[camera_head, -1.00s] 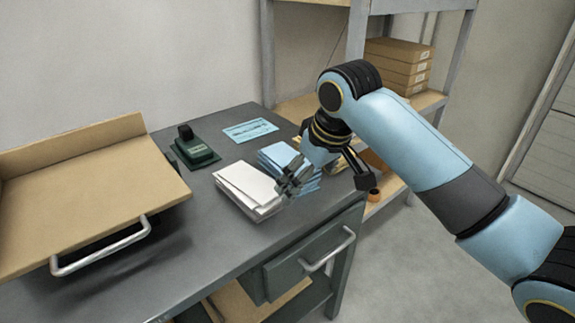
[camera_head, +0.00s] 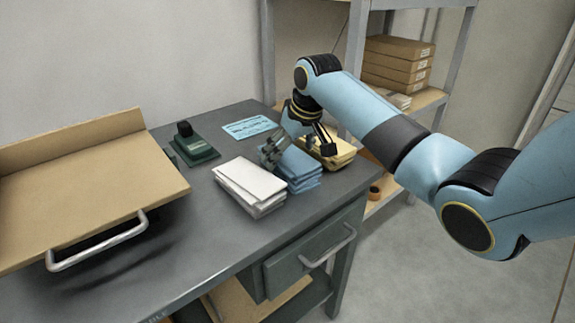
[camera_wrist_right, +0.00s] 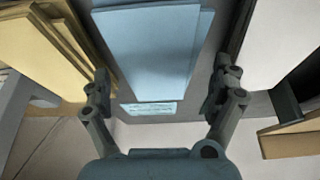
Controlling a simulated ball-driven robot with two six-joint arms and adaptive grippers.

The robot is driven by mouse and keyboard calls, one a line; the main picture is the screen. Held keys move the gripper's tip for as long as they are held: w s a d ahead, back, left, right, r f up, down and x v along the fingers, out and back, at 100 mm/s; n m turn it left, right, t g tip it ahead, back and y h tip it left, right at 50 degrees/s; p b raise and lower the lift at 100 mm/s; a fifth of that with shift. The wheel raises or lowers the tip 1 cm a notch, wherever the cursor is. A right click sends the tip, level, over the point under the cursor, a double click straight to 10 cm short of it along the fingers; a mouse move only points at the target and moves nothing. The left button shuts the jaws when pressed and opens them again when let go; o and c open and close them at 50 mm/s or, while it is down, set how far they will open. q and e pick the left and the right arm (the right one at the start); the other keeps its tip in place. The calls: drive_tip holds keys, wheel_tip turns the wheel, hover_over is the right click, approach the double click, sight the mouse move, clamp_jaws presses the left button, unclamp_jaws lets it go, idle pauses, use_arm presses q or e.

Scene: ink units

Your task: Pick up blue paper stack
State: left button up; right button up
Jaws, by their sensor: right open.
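The blue paper stack (camera_head: 303,171) lies on the grey desk between a white stack and a yellow stack. My right gripper (camera_head: 301,148) is open above it, and the arm hides part of its far side. In the right wrist view the blue stack (camera_wrist_right: 152,50) lies ahead between the two open fingers (camera_wrist_right: 160,92), with nothing held. I cannot tell the exact height gap. My left gripper is not in view.
The white paper stack (camera_head: 250,187) stands close on the left and the yellow stack (camera_head: 332,152) close on the right. A blue card (camera_head: 250,129) and a green stamp-like object (camera_head: 195,148) lie behind. A tan tray with a handle (camera_head: 90,195) is at left.

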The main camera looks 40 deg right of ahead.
drive_tip(key=x, duration=0.2)
drive_tip(key=shift+w+f, duration=0.15)
drive_tip(key=shift+f, duration=0.1)
drive_tip(key=c, duration=1.6)
